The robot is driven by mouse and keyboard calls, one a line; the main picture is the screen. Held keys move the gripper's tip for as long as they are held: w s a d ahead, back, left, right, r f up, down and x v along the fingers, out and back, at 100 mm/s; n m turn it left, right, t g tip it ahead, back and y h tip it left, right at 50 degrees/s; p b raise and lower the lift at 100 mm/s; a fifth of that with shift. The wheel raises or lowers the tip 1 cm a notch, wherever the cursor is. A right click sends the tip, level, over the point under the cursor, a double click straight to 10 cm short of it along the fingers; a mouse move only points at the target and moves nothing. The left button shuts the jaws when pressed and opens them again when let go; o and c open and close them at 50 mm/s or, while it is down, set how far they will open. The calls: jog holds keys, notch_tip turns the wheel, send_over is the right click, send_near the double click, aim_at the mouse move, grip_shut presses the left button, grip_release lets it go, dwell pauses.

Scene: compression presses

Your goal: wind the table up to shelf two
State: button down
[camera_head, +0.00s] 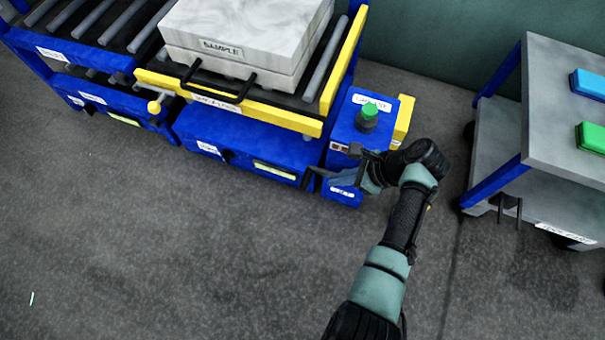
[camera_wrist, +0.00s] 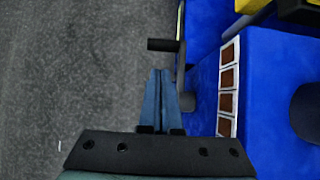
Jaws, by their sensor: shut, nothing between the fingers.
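The table (camera_head: 215,97) has yellow rails and a roller bed above a blue base, and carries a pale block marked SAMPLE (camera_head: 222,47). A blue cabinet (camera_head: 352,125) with a green knob stands at its right end. A dark crank (camera_head: 310,178) shows low at the cabinet's left. In the wrist view its black handle (camera_wrist: 161,45) and arm (camera_wrist: 181,68) lie just beyond my fingertips. My gripper (camera_head: 335,180) is shut and empty; its blue fingers (camera_wrist: 162,72) are together beside the crank arm. Contact between them cannot be told.
A column of several brownish label windows (camera_wrist: 228,80) runs along the blue cabinet face. A roller rack (camera_head: 90,45) adjoins the table at left. A grey cart (camera_head: 535,140) with blue and green items stands at right. The floor (camera_head: 170,250) in front is clear.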

jog(key=b+x, duration=0.7)
jog(key=x, duration=0.2)
jog(key=shift+f, duration=0.35)
jog(key=shift+w+a, duration=0.1)
jog(key=shift+a, duration=0.05)
